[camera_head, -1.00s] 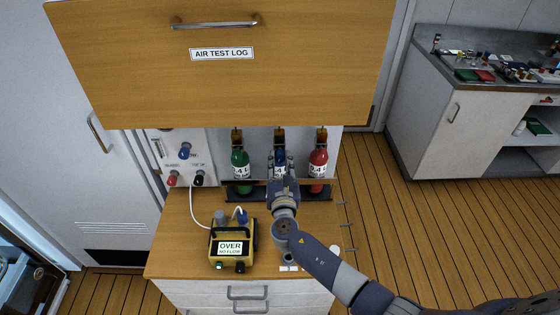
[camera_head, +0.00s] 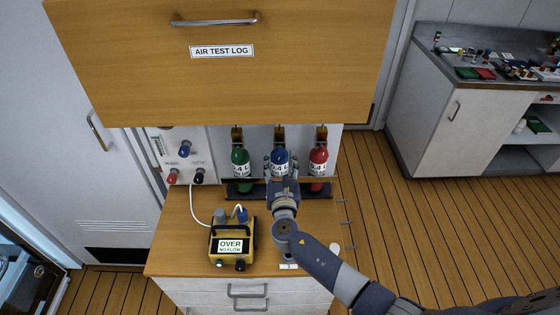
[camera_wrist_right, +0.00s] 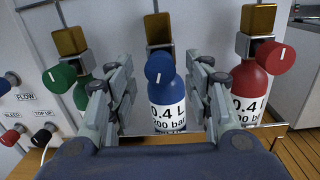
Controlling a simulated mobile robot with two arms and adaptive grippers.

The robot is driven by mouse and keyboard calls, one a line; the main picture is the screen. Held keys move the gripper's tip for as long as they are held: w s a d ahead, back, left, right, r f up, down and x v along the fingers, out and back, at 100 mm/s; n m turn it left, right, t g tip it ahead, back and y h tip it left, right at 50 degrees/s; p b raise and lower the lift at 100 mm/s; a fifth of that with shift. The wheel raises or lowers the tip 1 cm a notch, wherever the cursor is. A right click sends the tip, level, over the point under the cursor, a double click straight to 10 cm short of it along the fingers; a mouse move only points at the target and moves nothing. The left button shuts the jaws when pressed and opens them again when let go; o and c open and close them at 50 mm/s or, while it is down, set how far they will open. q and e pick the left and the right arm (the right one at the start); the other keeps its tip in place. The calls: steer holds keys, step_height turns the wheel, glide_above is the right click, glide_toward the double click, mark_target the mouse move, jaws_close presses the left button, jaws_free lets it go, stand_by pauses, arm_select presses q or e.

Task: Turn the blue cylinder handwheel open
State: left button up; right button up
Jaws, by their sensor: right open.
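The blue cylinder (camera_head: 279,157) stands in the middle of a rack between a green and a red cylinder. Its blue handwheel (camera_wrist_right: 159,67) faces me in the right wrist view, with a white mark on it. The blue cylinder's label (camera_wrist_right: 167,116) shows below the handwheel. My right gripper (camera_head: 281,168) is open and empty in front of the blue cylinder. In the right wrist view its fingers (camera_wrist_right: 163,72) stand left and right of the handwheel, with gaps on both sides. My left gripper is not in view.
The green cylinder (camera_head: 240,160) and red cylinder (camera_head: 318,160) stand close on either side. A wooden cabinet (camera_head: 225,85) labelled AIR TEST LOG overhangs the rack. A yellow meter (camera_head: 232,243) reading OVER NO FLOW stands on the counter. A panel with knobs (camera_head: 184,150) is at left.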

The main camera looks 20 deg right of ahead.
steer(key=v, duration=1.1)
steer(key=shift+s, duration=0.15)
steer(key=shift+d, duration=0.1)
